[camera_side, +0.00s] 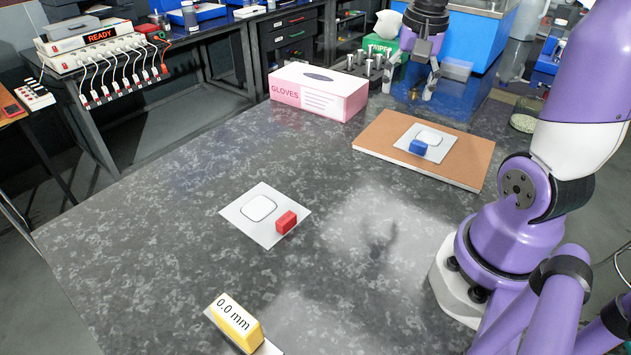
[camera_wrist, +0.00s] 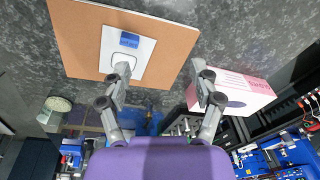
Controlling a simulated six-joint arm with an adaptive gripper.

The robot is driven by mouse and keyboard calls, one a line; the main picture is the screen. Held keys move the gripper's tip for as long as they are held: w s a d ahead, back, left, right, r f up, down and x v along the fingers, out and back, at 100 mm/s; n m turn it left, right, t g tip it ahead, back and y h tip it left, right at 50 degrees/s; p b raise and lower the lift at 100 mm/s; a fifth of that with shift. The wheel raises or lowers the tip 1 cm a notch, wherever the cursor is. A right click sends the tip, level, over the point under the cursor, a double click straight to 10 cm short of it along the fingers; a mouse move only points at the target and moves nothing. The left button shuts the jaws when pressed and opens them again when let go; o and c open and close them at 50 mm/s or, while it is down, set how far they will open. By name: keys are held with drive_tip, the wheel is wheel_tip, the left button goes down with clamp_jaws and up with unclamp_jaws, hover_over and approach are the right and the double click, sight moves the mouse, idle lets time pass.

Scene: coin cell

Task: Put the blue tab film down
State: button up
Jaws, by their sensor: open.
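The blue tab film is a white square sheet (camera_side: 404,136) with a blue block-like tab (camera_side: 418,147) and a rounded white outline on it. It lies flat on a brown board (camera_side: 468,168) at the back right of the bench. In the wrist view the film (camera_wrist: 146,54) and its blue tab (camera_wrist: 129,40) show near the top, on the board (camera_wrist: 78,40). My gripper (camera_side: 409,90) is open and empty, raised above and behind the board. In the wrist view, one fingertip of the gripper (camera_wrist: 165,73) overlaps the sheet's lower edge.
A similar white sheet (camera_side: 240,212) with a red tab (camera_side: 286,222) lies on the bench at centre left. A pink glove box (camera_side: 320,92) stands left of the board. A yellow gauge reading 0.0 mm (camera_side: 234,322) is at the front. The middle of the bench is clear.

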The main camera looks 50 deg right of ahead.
drive_tip(key=s+a+n+t+y, duration=0.1)
drive_tip(key=s+a+n+t, duration=0.2)
drive_tip(key=a+n, duration=1)
drive_tip(key=a+t, duration=0.1)
drive_tip(key=a, duration=0.2)
drive_tip(key=shift+a+r, duration=0.35)
drive_tip(key=shift+r, duration=0.05)
